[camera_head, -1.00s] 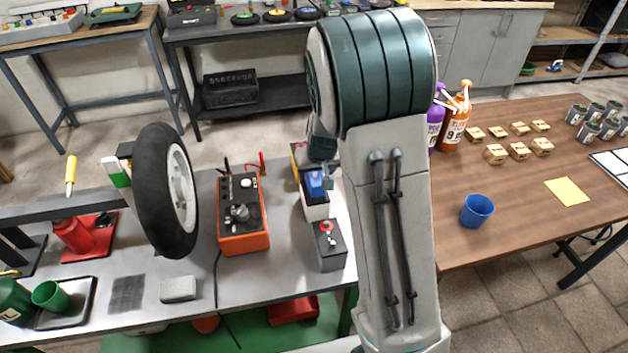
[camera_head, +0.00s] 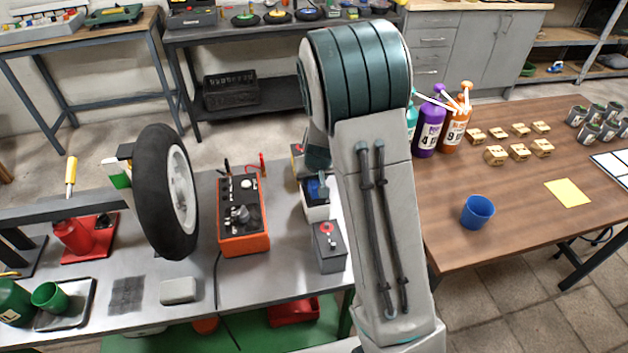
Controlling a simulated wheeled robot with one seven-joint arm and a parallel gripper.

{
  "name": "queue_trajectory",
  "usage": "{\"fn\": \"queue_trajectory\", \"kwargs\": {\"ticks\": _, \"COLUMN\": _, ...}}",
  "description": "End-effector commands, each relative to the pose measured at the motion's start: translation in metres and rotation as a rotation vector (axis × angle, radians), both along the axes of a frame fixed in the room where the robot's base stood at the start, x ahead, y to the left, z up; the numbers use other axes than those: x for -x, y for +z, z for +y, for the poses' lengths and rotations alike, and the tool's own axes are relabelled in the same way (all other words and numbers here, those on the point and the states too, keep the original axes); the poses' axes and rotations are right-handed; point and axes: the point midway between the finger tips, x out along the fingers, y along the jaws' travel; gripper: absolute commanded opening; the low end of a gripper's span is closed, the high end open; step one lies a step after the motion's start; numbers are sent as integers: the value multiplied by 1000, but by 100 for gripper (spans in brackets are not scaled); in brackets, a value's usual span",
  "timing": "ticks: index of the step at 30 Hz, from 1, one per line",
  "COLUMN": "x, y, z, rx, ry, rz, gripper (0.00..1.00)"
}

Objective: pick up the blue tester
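The blue tester (camera_head: 313,189) appears as a small blue patch on top of the middle battery (camera_head: 316,211), in the row at the right end of the grey bench. My gripper (camera_head: 322,184) is at that blue patch, pointing down and partly covering it. My arm hides most of the gripper, and the fingers are too small and dark to read. I cannot tell whether they touch or hold the tester.
A grey battery with a red cap (camera_head: 328,246) stands just in front, another battery (camera_head: 299,162) behind. An orange-red charger (camera_head: 242,217) stands left, beside a mounted wheel (camera_head: 166,192). The wooden table (camera_head: 520,205) at right holds bottles and a blue cup (camera_head: 477,211).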

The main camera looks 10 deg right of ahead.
Motion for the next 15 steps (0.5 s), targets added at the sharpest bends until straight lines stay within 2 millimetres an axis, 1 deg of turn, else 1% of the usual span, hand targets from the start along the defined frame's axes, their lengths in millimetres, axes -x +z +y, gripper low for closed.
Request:
{"fn": "queue_trajectory", "kwargs": {"ticks": 4, "x": 0, "y": 4, "z": 0, "rx": 0, "ry": 1, "rz": -2, "gripper": 3}}
{"fn": "queue_trajectory", "kwargs": {"ticks": 7, "x": -1, "y": 11, "z": 1, "rx": -1, "ry": 1, "rz": -3, "gripper": 3}}
{"fn": "queue_trajectory", "kwargs": {"ticks": 11, "x": -1, "y": 29, "z": 1, "rx": -1, "ry": 3, "rz": -5, "gripper": 3}}
{"fn": "queue_trajectory", "kwargs": {"ticks": 13, "x": -1, "y": 43, "z": 1, "rx": -1, "ry": 3, "rz": -6, "gripper": 3}}
{"fn": "queue_trajectory", "kwargs": {"ticks": 14, "x": -2, "y": 46, "z": -4, "rx": 0, "ry": -2, "rz": -6, "gripper": 3}}
{"fn": "queue_trajectory", "kwargs": {"ticks": 15, "x": -4, "y": 48, "z": -14, "rx": 0, "ry": -5, "rz": -4, "gripper": 3}}
